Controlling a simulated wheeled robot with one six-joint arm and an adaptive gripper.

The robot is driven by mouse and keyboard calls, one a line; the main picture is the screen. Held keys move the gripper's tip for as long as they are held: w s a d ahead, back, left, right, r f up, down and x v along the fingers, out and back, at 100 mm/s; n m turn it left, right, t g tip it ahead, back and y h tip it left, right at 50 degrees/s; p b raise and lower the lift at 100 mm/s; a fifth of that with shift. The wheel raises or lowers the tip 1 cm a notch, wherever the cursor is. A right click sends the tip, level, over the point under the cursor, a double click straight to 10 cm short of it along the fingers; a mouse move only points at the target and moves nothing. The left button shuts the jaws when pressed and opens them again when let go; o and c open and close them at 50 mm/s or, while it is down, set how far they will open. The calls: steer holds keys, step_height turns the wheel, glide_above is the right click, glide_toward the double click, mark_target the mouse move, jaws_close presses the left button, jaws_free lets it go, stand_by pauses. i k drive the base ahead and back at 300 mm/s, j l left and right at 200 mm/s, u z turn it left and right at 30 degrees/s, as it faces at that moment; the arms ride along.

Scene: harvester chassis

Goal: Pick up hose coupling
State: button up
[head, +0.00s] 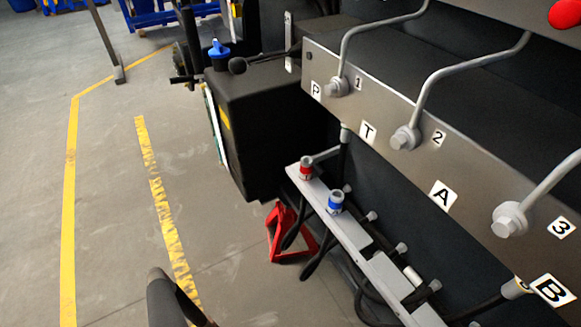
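Two hose couplings stand on a light metal rail (350,235) below the valve plate. One is a red-banded coupling (306,168) at the rail's far end. The other is a blue-banded coupling (336,201) a little nearer. Black hoses hang below them. A dark curved part at the bottom edge looks like part of my gripper (172,300). It is cut off by the frame and is left of and apart from the rail. Its finger opening and any contents are not visible.
A grey valve plate (470,185) with bent metal pipes overhangs the rail at right. A black tank (265,125) with a blue cap (218,49) stands behind. A red stand (290,235) is on the floor below. The floor (110,220) at left is mostly clear.

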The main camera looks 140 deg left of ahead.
mark_target(306, 165)
steer(key=u, duration=3.95)
